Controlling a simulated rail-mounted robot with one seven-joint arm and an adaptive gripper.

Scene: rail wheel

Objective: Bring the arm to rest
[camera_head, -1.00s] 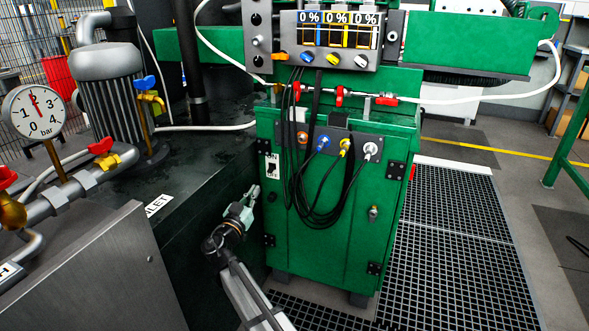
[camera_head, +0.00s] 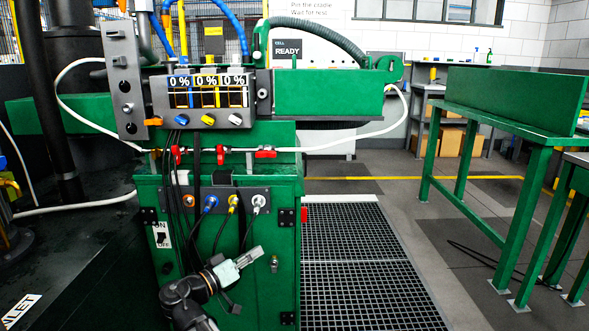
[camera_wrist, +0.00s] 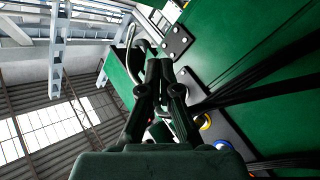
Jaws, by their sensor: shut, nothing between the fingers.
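My gripper (camera_head: 249,256) shows in the head view in front of the green cabinet (camera_head: 285,215), near the hanging black cables. It points up and to the right, and nothing is held in it. In the wrist view my gripper (camera_wrist: 160,75) has its black fingers together, with the cabinet (camera_wrist: 245,60) close on the right. I cannot tell whether the fingers touch the cabinet or the cables.
Black cables (camera_head: 218,238) hang below the blue, yellow and white connectors. A control box (camera_head: 205,95) reading 0 % sits above red-handled valves (camera_head: 265,153). A green table (camera_head: 500,125) stands on the right. The floor grating (camera_head: 360,250) is clear.

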